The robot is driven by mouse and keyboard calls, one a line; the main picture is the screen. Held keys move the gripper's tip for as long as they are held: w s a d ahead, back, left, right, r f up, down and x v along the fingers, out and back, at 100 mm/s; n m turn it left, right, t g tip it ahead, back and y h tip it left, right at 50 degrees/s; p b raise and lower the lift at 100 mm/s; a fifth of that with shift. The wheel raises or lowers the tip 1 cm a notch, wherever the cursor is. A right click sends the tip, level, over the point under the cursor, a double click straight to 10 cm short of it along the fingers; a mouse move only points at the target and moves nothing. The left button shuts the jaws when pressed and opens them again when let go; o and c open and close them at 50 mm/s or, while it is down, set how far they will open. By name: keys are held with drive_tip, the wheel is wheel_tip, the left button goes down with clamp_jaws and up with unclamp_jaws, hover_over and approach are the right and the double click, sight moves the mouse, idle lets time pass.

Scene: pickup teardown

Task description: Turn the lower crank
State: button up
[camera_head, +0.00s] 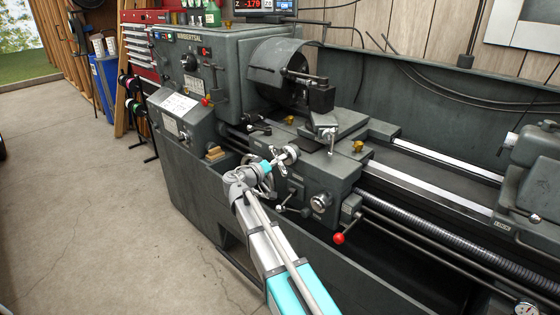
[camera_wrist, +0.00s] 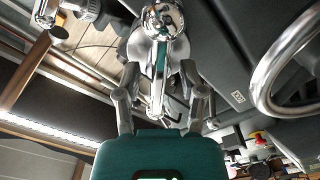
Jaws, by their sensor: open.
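The grey lathe carriage carries several hand controls. A chrome cross-slide handwheel (camera_head: 287,156) sits high on its front, right by my gripper (camera_head: 268,167). Lower on the apron are a small lever crank (camera_head: 282,207) and a round chrome knob wheel (camera_head: 320,203); I cannot tell which control is the lower crank. In the wrist view my gripper (camera_wrist: 160,85) is open, its two fingers apart on either side of a chrome handle with a ball end (camera_wrist: 163,20). Whether a finger touches the handle I cannot tell. A large chrome ring (camera_wrist: 265,75) shows at right.
A red-knobbed lever (camera_head: 339,238) juts from the apron at right. The lead screw (camera_head: 430,245) runs right below the bed. The chuck guard (camera_head: 275,65) is behind. The concrete floor (camera_head: 90,200) at left is clear.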

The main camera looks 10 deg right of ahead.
drive_tip(key=v, duration=1.1)
drive_tip(key=shift+a, duration=0.25)
drive_tip(key=shift+s, duration=0.15)
drive_tip(key=shift+s+a+r+m, duration=0.2)
drive_tip(key=shift+s+a+m, duration=0.3)
drive_tip(key=shift+a+m, duration=0.35)
drive_tip(key=shift+w+d, duration=0.1)
drive_tip(key=shift+x, duration=6.8)
clamp_jaws()
